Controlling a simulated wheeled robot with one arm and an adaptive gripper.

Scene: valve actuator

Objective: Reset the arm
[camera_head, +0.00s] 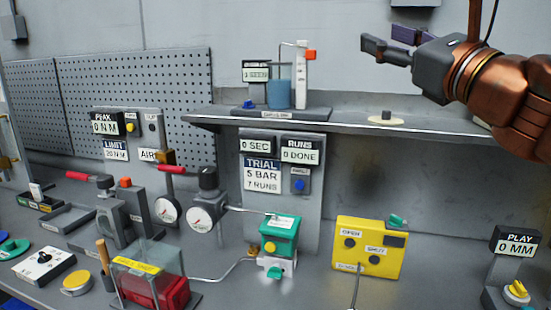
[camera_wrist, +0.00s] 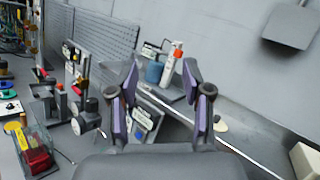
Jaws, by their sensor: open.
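My gripper (camera_head: 382,42) is in the upper right of the head view, raised above the shelf. Its fingers point left, spread apart, with nothing between them. In the wrist view the open gripper (camera_wrist: 158,95) shows two dark fingers with purple pads, and the shelf and a sign panel show beyond them. My copper-coloured arm reaches in from the right edge of the head view. The green valve actuator (camera_head: 279,237) sits on a white block on the bench, well below and left of my gripper. A yellow box marked OPEN and SHUT (camera_head: 369,247) stands right of it.
The grey shelf (camera_head: 350,125) runs below my gripper and carries a blue beaker stand (camera_head: 280,93) and a pale disc (camera_head: 386,118). Gauges, a red-handled pump (camera_head: 103,205) and a clear-covered red box (camera_head: 150,280) crowd the bench's left.

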